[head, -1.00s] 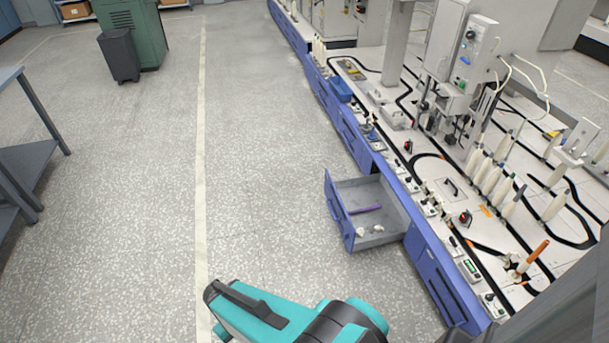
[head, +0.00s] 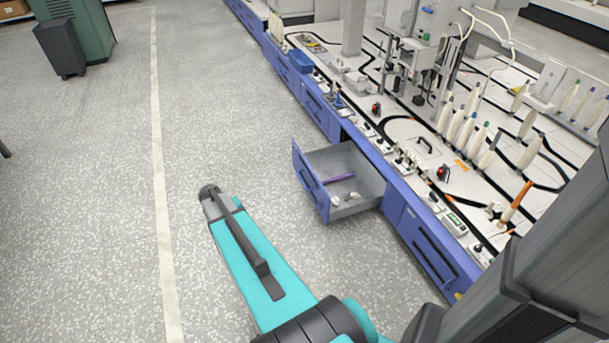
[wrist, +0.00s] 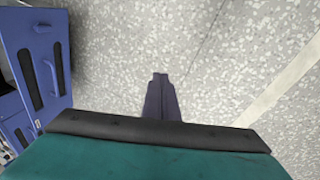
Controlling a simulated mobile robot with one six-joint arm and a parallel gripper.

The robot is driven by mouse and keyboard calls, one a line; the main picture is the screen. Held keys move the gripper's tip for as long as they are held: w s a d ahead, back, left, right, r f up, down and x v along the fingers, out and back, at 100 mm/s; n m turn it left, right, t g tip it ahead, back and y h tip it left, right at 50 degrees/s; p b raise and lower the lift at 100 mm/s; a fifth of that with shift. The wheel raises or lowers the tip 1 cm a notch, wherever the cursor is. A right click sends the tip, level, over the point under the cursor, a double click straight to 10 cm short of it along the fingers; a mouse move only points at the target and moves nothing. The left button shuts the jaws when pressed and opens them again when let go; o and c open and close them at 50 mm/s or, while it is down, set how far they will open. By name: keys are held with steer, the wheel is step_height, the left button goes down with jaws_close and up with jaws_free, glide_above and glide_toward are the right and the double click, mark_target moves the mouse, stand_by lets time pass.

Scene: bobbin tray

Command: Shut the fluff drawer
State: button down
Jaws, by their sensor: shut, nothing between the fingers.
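The fluff drawer (head: 312,183) stands pulled out from the blue cabinet front in the head view, with a blue face, a handle and grey walls. A purple stick (head: 339,178) and a few pale bits of fluff (head: 346,198) lie inside it. My arm reaches forward over the floor to the left of the drawer, apart from it. My gripper (wrist: 160,76) shows in the wrist view with its dark fingers together and empty, above the speckled floor. The gripper's fingers cannot be made out in the head view.
The machine's blue cabinet row (head: 432,245) runs along the right, with bobbins (head: 465,130) on its top. Blue panels (wrist: 40,60) show at the left of the wrist view. A green cabinet and dark bin (head: 60,48) stand far left.

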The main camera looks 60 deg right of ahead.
steer(key=d+r+m+h+b, duration=0.1)
steer(key=d+r+b, duration=0.1)
steer(key=d, duration=0.9)
steer(key=s+d+r+m+h+b, duration=0.1)
steer(key=d+r+b, duration=0.2)
steer(key=d, duration=0.8)
steer(key=d+r+m+h+b, duration=0.1)
steer(key=d+r+h+b, duration=0.1)
steer(key=d+b, duration=0.4)
steer(key=d, duration=0.5)
steer(key=shift+s+d+r+m+t, duration=0.25)
steer(key=shift+s+d+m+t, duration=0.05)
steer(key=shift+s+d+m, duration=0.1)
steer(key=b, duration=0.7)
glide_toward(307, 168)
steer(key=shift+s+x, duration=0.15)
steer(key=shift+x, duration=0.8)
steer(key=shift+s+x, duration=0.2)
steer(key=shift+x, duration=0.75)
steer(key=shift+a+p, duration=0.2)
steer(key=shift+p, duration=0.1)
steer(key=shift+w, duration=0.1)
